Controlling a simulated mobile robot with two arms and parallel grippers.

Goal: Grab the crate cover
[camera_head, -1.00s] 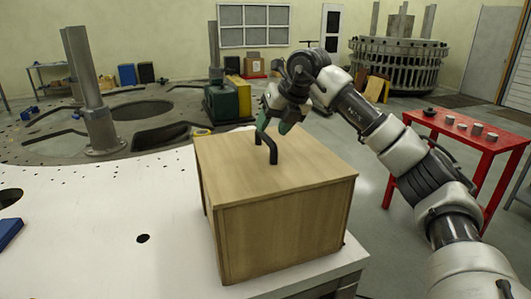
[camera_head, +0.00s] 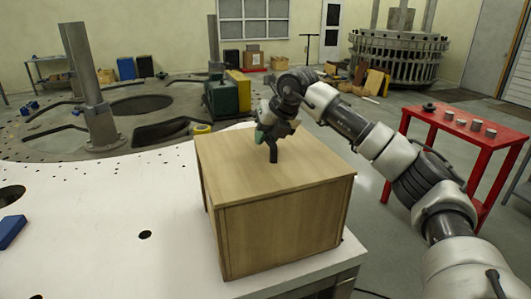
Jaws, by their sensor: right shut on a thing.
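The wooden crate (camera_head: 280,230) stands on the white surface with its light wood cover (camera_head: 235,170) on top. The cover lies flat on the crate. A dark handle (camera_head: 273,154) stands up from the cover; its upper part is hidden by my gripper. My right gripper (camera_head: 268,139), with greenish fingers, is at the top of the handle and shut on it. My left gripper is not in view.
A red table (camera_head: 480,142) with several small metal cylinders stands to the right. The white surface (camera_head: 110,240) left of the crate is mostly clear, with holes and a blue block (camera_head: 11,231) at the far left. A green case (camera_head: 221,98) stands behind.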

